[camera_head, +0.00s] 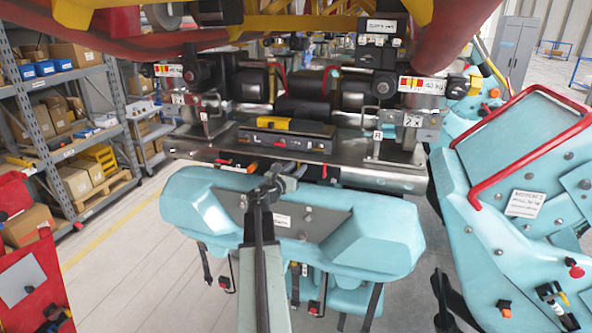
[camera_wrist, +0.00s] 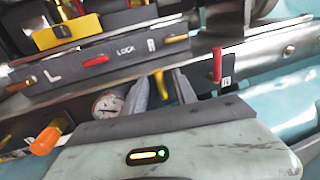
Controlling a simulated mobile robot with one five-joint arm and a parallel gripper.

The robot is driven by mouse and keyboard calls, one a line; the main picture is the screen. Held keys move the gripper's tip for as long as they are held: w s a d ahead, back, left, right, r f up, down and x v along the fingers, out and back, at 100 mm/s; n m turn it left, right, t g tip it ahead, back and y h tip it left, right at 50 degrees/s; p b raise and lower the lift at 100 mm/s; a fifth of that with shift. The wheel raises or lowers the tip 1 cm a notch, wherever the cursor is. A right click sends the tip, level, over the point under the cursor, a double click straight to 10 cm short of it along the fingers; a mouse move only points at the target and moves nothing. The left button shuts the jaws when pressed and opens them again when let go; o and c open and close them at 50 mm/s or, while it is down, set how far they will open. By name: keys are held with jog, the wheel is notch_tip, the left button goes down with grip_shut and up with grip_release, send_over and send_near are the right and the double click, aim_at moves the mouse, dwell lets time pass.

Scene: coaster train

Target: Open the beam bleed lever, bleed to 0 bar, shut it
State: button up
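In the wrist view my gripper (camera_wrist: 161,77) points at the lower edge of a steel beam. Its two dark fingers stand apart. A small yellow-orange handle (camera_wrist: 161,84) shows between or behind them; I cannot tell whether they touch it. A round white gauge (camera_wrist: 107,104) sits just left of the fingers, its reading too small to tell. A red lever (camera_wrist: 217,65) hangs upright to the right, apart from the gripper. An orange knob (camera_wrist: 45,139) is at lower left. I cannot tell which handle is the bleed lever. In the head view my gripper (camera_head: 287,172) is below the beam (camera_head: 210,148).
A yellow handle (camera_wrist: 66,32) sits above a grey bar marked L and LOCK. Teal seat bodies (camera_head: 200,200) lie close below the beam, and a teal cabinet with red rails (camera_head: 520,150) stands right. Shelves with boxes (camera_head: 60,110) stand left. The left floor has clear space.

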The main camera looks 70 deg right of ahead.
grip_shut()
jog(key=shift+a, duration=0.1)
jog(key=m, duration=0.1)
jog(key=s+m+p, duration=0.1)
jog(key=m, duration=0.1)
jog(key=shift+r+y, duration=0.1)
jog(key=shift+y, duration=0.2)
jog(key=m, duration=0.1)
jog(key=s+m+p, duration=0.1)
jog(key=m, duration=0.1)
jog(key=shift+f+t, duration=0.2)
jog(key=shift+t, duration=0.2)
jog(key=m, duration=0.3)
jog(key=s+f+m+t+y, duration=0.1)
jog(key=m, duration=0.1)
jog(key=shift+p, duration=0.4)
jog(key=m, duration=0.1)
jog(key=f+m+t, duration=0.1)
jog(key=m, duration=0.2)
jog(key=shift+s+f+m+t+b, duration=0.25)
jog(key=shift+s+m+t+b, duration=0.05)
jog(key=shift+b, duration=0.1)
